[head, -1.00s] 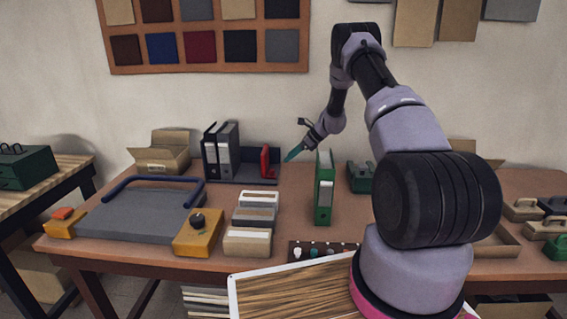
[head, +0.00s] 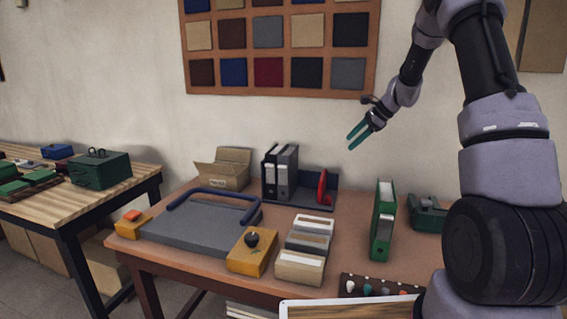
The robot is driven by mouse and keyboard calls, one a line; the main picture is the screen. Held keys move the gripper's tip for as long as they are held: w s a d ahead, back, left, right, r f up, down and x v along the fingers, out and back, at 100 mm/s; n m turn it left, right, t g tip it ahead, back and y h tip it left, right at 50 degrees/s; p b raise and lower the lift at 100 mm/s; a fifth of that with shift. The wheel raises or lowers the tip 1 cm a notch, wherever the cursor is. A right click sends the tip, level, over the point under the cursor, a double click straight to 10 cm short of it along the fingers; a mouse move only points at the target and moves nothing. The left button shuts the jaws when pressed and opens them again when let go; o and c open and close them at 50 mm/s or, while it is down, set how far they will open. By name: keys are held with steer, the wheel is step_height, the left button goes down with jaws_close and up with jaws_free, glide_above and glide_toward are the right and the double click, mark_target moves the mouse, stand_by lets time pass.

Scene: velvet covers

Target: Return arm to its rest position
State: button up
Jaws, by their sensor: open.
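My gripper (head: 357,136) is open and empty, with its two teal fingers apart. It is raised in the air in front of the wall, above the back of the brown worktable (head: 345,226). My arm comes in from the right side of the head view. Below the gripper, a red upright object (head: 322,187) stands in a dark blue holder (head: 300,203) beside black and grey binders (head: 281,171). A green binder (head: 382,222) stands upright on the table, lower right of the gripper. Nothing touches the fingers.
A grey press-like device (head: 200,224) with a blue bar lies on the left of the table. Small boxes (head: 300,266) stand at the front. An open carton (head: 222,172) and a green device (head: 428,213) stand at the back. A swatch board (head: 284,90) hangs on the wall.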

steer(key=s+a+r+n+h, duration=0.25)
steer(key=s+r+n, duration=0.55)
steer(key=s+r, duration=1.1)
steer(key=s+n+t+h, duration=0.2)
steer(key=s+n, duration=0.4)
steer(key=s, duration=1.5)
steer(key=shift+d+f+t, duration=0.3)
steer(key=shift+f+t, duration=0.1)
steer(key=shift+t, duration=0.1)
